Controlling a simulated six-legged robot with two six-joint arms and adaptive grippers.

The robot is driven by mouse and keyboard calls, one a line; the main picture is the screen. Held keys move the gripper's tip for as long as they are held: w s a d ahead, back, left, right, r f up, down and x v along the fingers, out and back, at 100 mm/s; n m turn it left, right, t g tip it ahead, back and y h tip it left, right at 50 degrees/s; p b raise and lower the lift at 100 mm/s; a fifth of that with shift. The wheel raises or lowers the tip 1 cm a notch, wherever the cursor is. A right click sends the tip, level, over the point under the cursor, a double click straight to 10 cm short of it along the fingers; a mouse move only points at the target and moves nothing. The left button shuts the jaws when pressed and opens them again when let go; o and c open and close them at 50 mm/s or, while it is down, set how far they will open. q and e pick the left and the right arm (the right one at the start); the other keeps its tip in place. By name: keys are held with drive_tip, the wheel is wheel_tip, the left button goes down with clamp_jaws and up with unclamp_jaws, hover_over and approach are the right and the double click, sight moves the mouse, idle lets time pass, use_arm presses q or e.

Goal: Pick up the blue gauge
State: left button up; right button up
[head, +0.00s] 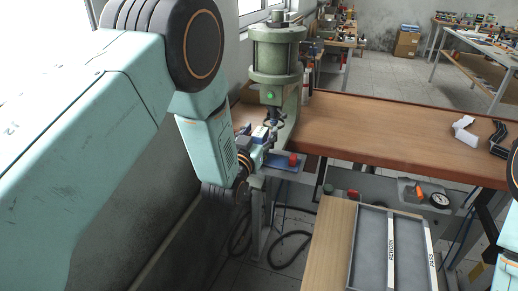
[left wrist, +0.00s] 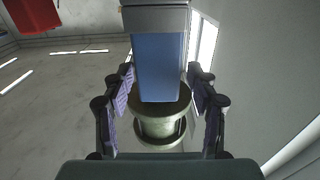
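A blue block, which looks like the blue gauge (left wrist: 160,68), stands between the two fingers of my left gripper (left wrist: 161,102) in the left wrist view. Narrow gaps seem to show between it and the finger pads, so the gripper looks open around it. A grey part adjoins its upper end in that view. In the head view my left gripper (head: 266,138) is at the green press, below its cylinder (head: 276,55). My own wrist partly hides the work spot there, and the gauge cannot be made out surely. My right gripper is out of view.
The press stands at the left end of a brown workbench (head: 400,132). A blue base with a red button (head: 293,159) is close to my left gripper. A grey tray (head: 369,246) with labelled strips lies at the front. White and black parts lie at the bench's right; its middle is clear.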

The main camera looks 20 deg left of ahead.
use_arm(q)
drive_tip(key=shift+w+d+f, duration=0.2)
drive_tip(key=shift+w, duration=0.15)
drive_tip(key=shift+c, duration=2.2)
drive_tip(key=shift+s+a+r, duration=0.15)
drive_tip(key=shift+s+a, duration=0.1)
drive_tip(key=shift+s, duration=0.05)
drive_tip(key=c, duration=0.5)
drive_tip(key=shift+w+d, duration=0.1)
drive_tip(key=shift+d, duration=0.05)
drive_tip(key=shift+c, duration=1.2)
drive_tip(key=shift+w, duration=0.2)
clamp_jaws()
drive_tip(key=shift+s, duration=0.15)
